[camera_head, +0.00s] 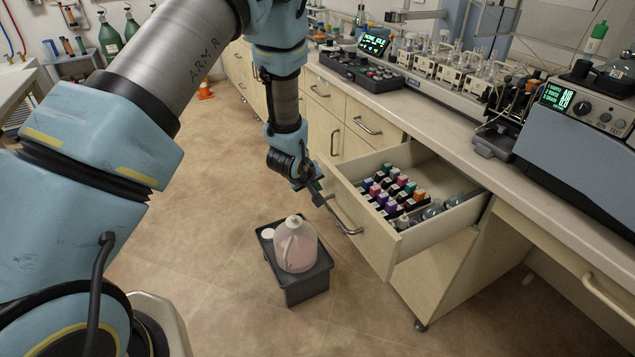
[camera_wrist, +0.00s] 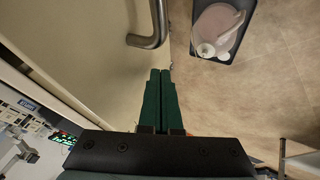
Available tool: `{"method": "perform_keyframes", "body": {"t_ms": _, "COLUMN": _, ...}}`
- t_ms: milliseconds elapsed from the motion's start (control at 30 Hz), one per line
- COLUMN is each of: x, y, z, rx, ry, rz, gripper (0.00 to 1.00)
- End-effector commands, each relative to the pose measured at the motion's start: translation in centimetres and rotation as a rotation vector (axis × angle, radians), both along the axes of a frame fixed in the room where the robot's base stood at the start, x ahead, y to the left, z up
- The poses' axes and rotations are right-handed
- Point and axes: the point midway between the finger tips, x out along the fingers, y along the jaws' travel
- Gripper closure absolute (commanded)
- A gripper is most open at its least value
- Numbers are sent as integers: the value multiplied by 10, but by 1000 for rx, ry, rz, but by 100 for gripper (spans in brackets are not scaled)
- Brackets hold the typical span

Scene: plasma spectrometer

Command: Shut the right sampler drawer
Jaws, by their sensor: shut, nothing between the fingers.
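The sampler drawer (camera_head: 376,228) stands pulled out from the bench, with several small bottles with coloured caps (camera_head: 392,188) and clear glassware (camera_head: 440,208) inside. Its metal bar handle (camera_head: 345,216) is on the front panel; part of the handle also shows at the top of the wrist view (camera_wrist: 150,38). My gripper (camera_head: 318,198) is in front of the drawer front, near its left end and beside the handle. In the wrist view, its dark green fingers (camera_wrist: 160,78) are together and empty, below the handle. Whether they touch the panel is not clear.
A jug of pink liquid (camera_head: 295,244) stands on a dark low stand (camera_head: 306,284) on the floor before the drawer. An orange cone (camera_head: 205,89) is farther back. Bench instruments (camera_head: 585,125) stand above. The floor at left of the stand is clear.

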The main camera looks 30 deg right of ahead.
Motion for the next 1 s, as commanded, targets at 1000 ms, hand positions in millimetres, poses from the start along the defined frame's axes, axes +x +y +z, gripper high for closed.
{"method": "perform_keyframes", "body": {"t_ms": 1000, "x": -6, "y": -85, "z": -4, "rx": -5, "ry": -1, "rz": -3, "gripper": 100}}
